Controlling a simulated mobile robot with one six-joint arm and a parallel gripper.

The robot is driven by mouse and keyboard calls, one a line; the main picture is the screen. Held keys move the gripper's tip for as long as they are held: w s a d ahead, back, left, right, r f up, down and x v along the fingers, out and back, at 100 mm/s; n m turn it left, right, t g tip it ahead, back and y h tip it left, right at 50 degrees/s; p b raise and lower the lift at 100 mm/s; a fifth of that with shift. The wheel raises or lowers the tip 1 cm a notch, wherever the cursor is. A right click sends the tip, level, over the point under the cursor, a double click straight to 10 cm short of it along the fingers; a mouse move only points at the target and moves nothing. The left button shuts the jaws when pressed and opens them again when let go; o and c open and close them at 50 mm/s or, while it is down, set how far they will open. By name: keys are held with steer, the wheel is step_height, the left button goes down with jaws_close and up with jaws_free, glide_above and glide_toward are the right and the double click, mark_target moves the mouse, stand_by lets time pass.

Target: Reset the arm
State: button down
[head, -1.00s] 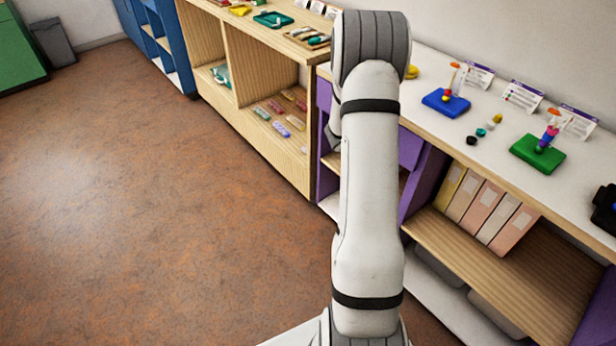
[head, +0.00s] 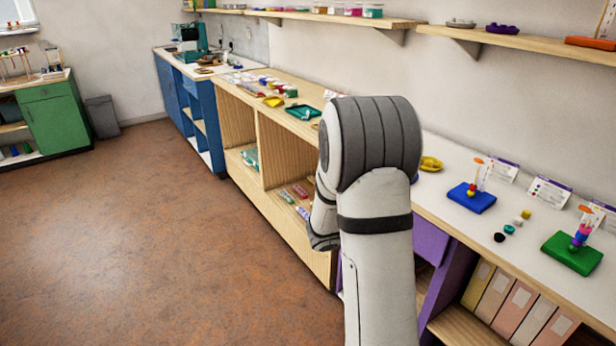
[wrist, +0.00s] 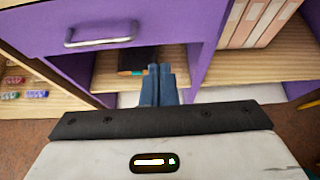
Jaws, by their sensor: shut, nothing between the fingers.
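My gripper (wrist: 158,84) shows in the wrist view with its two blue-grey fingers together and nothing between them. It points toward the purple cabinet, with a drawer (wrist: 125,25) and an open shelf (wrist: 205,88) in front of it. In the head view my arm stands up in the middle and bends at the top, and the gripper itself is hidden. The blue bead board (head: 472,198) and the green bead board (head: 572,254) stand on the white counter to the right of my arm, each with a post holding beads.
Loose beads (head: 508,229) lie between the boards. A yellow dish (head: 430,164) sits close to my arm. Binders (head: 518,305) stand in the shelf below. A wall shelf (head: 340,18) runs above the counter. The brown floor (head: 170,240) at left is clear.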

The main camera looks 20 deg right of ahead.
steer(key=shift+r, duration=0.1)
steer(key=s+a+r+m+g+y+p, duration=0.2)
steer(key=s+a+r+m+y+p, duration=0.15)
steer(key=s+a+r+m, duration=0.65)
steer(key=s+a+r+m+t+y+p, duration=0.1)
steer(key=s+a+r+m+y, duration=0.3)
steer(key=a, duration=0.4)
steer(key=s+a+r+m+t+y+p, duration=0.1)
steer(key=s+a+r+m+y+p, duration=0.3)
steer(key=a, duration=0.4)
step_height(320, 180, up, 2)
steer(key=s+m, duration=0.1)
steer(key=m, duration=0.1)
steer(key=shift+s+a+m+p, duration=0.3)
steer(key=shift+s+p, duration=0.05)
steer(key=shift+s, duration=0.05)
steer(key=shift+d, duration=0.1)
